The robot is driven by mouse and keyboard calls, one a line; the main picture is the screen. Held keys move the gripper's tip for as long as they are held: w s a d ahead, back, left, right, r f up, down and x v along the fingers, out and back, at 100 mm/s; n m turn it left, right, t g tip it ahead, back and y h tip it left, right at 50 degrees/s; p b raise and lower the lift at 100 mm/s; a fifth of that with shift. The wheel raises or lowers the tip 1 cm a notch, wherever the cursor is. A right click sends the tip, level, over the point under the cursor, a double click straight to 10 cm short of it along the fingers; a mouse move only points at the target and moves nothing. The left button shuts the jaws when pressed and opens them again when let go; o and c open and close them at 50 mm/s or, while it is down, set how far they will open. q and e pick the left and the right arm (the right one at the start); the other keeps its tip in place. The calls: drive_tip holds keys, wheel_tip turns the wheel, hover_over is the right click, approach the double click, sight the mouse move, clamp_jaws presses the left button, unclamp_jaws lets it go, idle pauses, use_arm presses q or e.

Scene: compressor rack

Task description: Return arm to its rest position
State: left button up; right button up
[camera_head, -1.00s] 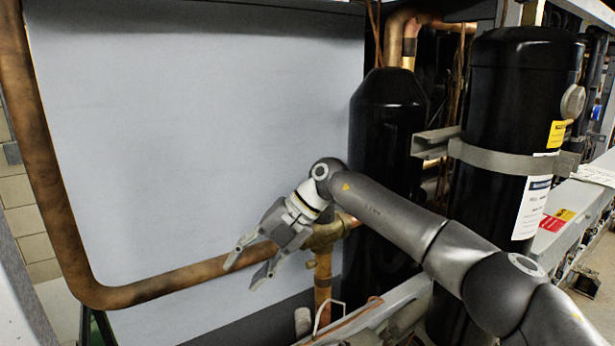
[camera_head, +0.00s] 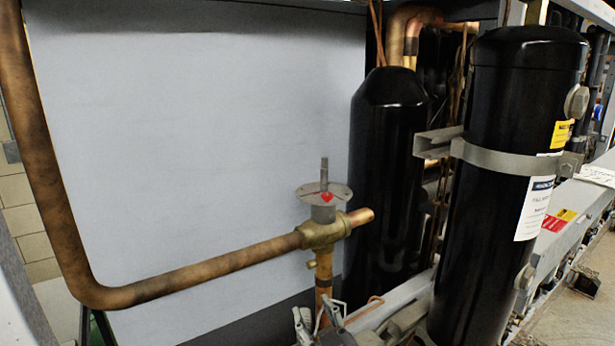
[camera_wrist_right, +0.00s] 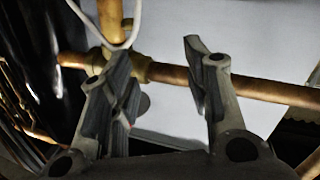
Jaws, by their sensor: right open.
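My right gripper (camera_head: 318,322) shows only at the bottom edge of the head view, low in front of the vertical copper pipe, and most of the arm is out of frame. In the right wrist view its two fingers (camera_wrist_right: 157,62) are spread apart with nothing between them. The brass valve (camera_head: 325,228) with its round grey plate, red mark and upright stem is in full sight, apart from the gripper. My left gripper is not in view.
A long copper pipe (camera_head: 205,266) runs left from the valve. Black cylinders (camera_head: 520,130) stand at the right, one held by a metal clamp (camera_head: 500,157). A pale panel (camera_head: 190,130) stands behind. In the wrist view a white loop (camera_wrist_right: 103,38) hangs close to the fingers.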

drive_tip(key=s+d+f+m+g+h, duration=0.3)
drive_tip(key=s+d+f+g, duration=0.1)
drive_tip(key=s+d+f, duration=0.4)
drive_tip(key=s+d+f+g+h, duration=0.1)
drive_tip(key=s+d+f+g, duration=0.25)
drive_tip(key=s, duration=0.45)
drive_tip(key=s+d+f+m+g, duration=0.1)
drive_tip(key=s+d+f+g, duration=0.25)
drive_tip(key=s, duration=0.55)
drive_tip(key=s+d+f+g+h, duration=0.1)
drive_tip(key=s+d+f+g, duration=0.1)
drive_tip(key=s+d+f, duration=0.45)
drive_tip(key=s+a+f+g+b, duration=0.1)
drive_tip(key=s+f+b, duration=0.15)
drive_tip(key=f, duration=1.25)
drive_tip(key=s+a+f+g+b, duration=0.1)
drive_tip(key=a+f+b, duration=0.15)
drive_tip(key=f, duration=1.35)
drive_tip(key=s+d+f+b, duration=0.2)
drive_tip(key=s+f, duration=0.6)
drive_tip(key=f, duration=0.1)
drive_tip(key=s+d+f+b, duration=0.1)
drive_tip(key=s+f+b, duration=0.2)
drive_tip(key=s+f, duration=0.5)
wheel_tip(320, 180, down, 3)
drive_tip(key=shift+d+r+g, duration=0.2)
drive_tip(key=shift+d+g, duration=0.2)
